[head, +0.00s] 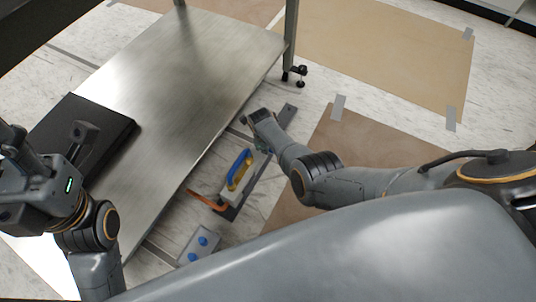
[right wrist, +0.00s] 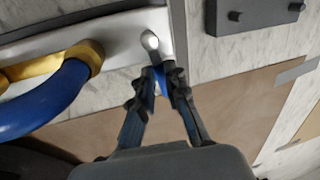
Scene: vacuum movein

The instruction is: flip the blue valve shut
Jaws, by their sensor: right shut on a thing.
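My right gripper (head: 262,118) reaches down beside the metal table's right edge. In the right wrist view its fingers (right wrist: 165,80) are closed on a small blue piece (right wrist: 159,88), which I take as the blue valve's handle. It is mostly hidden between the fingertips. A rounded metal stub (right wrist: 150,41) of the fitting shows just beyond them on a silver bar (right wrist: 118,36). In the head view the arm and gripper hide the valve. My left gripper (head: 46,142) is at the far left, above a black slab, with its fingers spread and nothing visible between them.
A curved blue tube (right wrist: 45,103) with a gold collar (right wrist: 86,58) lies left of the fingers. The metal table (head: 185,70) and black slab (head: 112,128) are to the left. A plate with blue knobs (head: 198,245) is on the floor. Brown sheets (head: 385,50) cover floor at right.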

